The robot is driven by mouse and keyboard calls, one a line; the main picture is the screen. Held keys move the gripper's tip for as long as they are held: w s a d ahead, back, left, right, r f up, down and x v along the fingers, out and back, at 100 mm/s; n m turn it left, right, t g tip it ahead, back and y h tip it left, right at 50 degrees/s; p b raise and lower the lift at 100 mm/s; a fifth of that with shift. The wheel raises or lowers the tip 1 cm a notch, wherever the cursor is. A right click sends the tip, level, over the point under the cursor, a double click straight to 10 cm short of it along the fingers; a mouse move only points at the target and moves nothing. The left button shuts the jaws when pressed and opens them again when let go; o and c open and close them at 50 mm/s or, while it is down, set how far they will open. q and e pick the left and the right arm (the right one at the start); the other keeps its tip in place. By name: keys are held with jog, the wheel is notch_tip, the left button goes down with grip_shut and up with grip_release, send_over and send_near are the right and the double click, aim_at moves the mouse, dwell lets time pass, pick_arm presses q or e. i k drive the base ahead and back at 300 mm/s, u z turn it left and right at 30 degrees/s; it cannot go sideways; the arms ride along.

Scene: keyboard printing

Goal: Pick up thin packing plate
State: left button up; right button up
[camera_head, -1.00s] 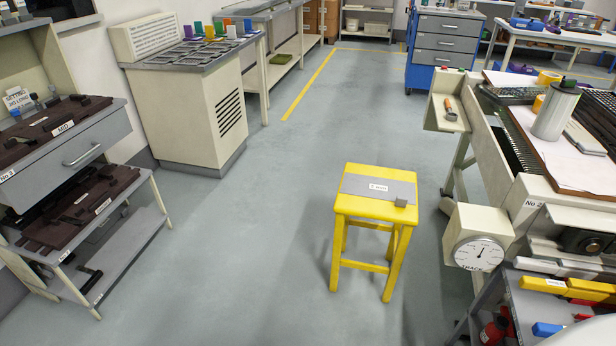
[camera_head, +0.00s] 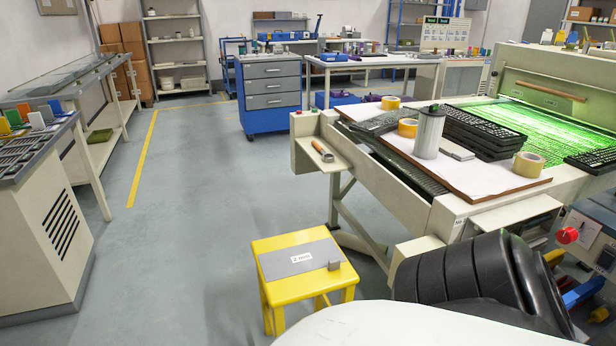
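A thin grey plate (camera_head: 298,257) with a small white label lies flat on top of the yellow stool (camera_head: 271,291), at the lower middle of the head view. A small grey block (camera_head: 334,265) sits at the right end of the plate. The label is too small to read surely. Neither of my grippers shows. A white rounded part and a black ribbed part, which look like my own body, fill the bottom right and hide what is behind them.
A cream machine (camera_head: 318,157) stands right of the stool, with a brown board (camera_head: 509,186), tape rolls and a cylinder on top. A cream cabinet (camera_head: 34,240) is at left. A blue drawer cabinet (camera_head: 270,124) stands behind. The grey floor (camera_head: 180,240) between is clear.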

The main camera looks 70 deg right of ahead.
aim_at(277, 264)
jog(key=z, duration=0.8)
jog(key=i, duration=0.8)
jog(key=z, duration=0.9)
